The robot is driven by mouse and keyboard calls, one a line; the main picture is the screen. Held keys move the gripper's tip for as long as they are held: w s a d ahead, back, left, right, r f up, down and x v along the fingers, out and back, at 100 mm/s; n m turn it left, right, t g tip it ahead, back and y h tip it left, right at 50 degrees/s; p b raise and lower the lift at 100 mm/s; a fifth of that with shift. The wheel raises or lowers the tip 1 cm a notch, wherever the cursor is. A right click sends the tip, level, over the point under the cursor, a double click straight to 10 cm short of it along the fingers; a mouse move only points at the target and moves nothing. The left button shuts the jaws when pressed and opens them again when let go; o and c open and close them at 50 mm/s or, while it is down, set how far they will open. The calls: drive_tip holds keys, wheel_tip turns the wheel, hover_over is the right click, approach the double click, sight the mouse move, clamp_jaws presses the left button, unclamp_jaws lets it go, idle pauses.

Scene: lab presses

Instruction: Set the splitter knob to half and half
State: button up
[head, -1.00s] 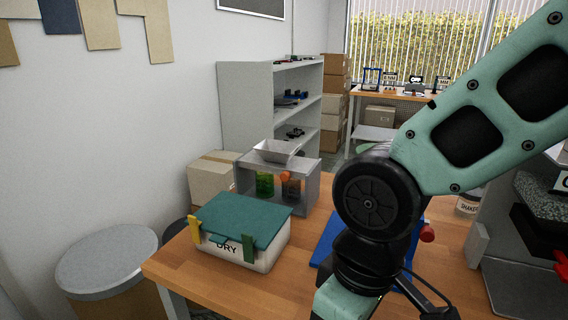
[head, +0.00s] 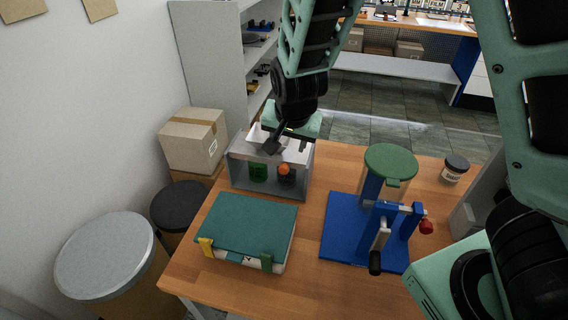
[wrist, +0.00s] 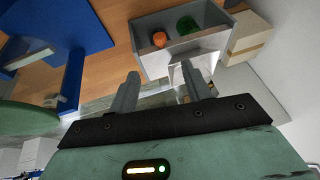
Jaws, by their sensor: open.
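The splitter is a grey open-fronted box (head: 240,174) with a pale hopper on top, at the back left of the wooden table. Its orange knob (head: 284,169) is on the front, right of a green container (head: 258,173). The knob's setting is too small to read. In the wrist view the knob (wrist: 160,39) and the green container (wrist: 187,25) show beyond the fingers. My gripper (head: 287,144) is open and empty, above the splitter near its hopper. In the wrist view its two fingers (wrist: 160,68) are spread, with the knob apart from them.
A white box with a teal lid (head: 245,228) stands in front of the splitter. A blue-based press (head: 340,240) with a green-lidded clear vessel (head: 390,160) stands to the right. A dark-lidded jar (head: 455,169) is at the back right. A cardboard box (head: 193,140) is behind left.

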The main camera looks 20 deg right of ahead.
sight(283, 168)
drive_tip(key=x, duration=1.6)
drive_tip(key=shift+s+a+p, duration=0.1)
drive_tip(key=shift+p, duration=0.3)
clamp_jaws()
